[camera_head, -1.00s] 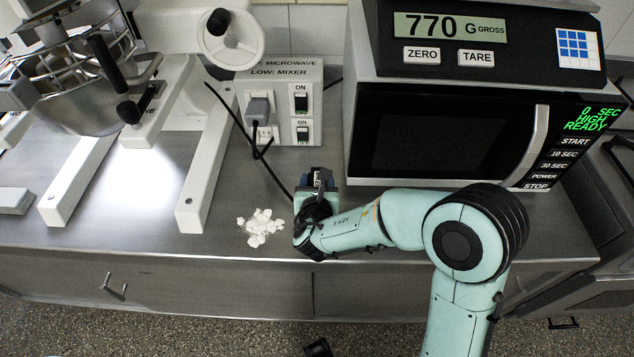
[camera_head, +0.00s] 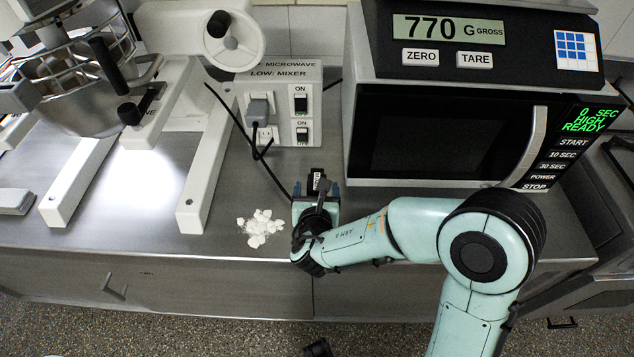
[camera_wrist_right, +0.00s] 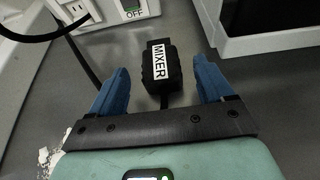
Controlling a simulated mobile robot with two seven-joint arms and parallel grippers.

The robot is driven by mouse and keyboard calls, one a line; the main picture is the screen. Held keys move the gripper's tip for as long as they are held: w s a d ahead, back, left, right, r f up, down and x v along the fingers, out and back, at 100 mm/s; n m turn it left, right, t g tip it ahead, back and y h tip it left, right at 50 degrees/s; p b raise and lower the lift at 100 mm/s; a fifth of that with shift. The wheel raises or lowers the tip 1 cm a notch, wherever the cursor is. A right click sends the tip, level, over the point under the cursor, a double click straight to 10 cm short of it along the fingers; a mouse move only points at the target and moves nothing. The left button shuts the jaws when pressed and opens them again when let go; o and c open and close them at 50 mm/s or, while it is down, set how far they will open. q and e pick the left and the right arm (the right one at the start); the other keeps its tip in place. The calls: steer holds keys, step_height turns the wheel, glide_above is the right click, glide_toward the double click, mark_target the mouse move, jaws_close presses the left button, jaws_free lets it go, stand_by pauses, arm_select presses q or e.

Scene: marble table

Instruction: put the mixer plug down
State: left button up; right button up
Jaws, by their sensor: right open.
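The mixer plug, a black block with a white "MIXER" label, sits between the spread blue fingers of my right gripper (camera_wrist_right: 163,82) in the right wrist view, and the plug (camera_wrist_right: 158,60) shows a gap on both sides. Its cord runs back toward the palm. In the head view the plug (camera_head: 317,178) is at the fingertips of my right gripper (camera_head: 316,189), over the steel counter in front of the outlet box. I cannot tell for certain whether the plug rests on the counter. My left gripper is not in view.
The outlet box (camera_head: 283,98) has a grey plug (camera_head: 260,108) in it. White powder or crumbs (camera_head: 260,227) lie left of my gripper. The microwave (camera_head: 450,138), with a scale (camera_head: 480,50) on top, stands right. The mixer (camera_head: 205,150) stands left.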

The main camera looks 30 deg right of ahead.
steer(key=p+v, duration=0.1)
steer(key=v, duration=0.7)
steer(key=shift+s, duration=0.2)
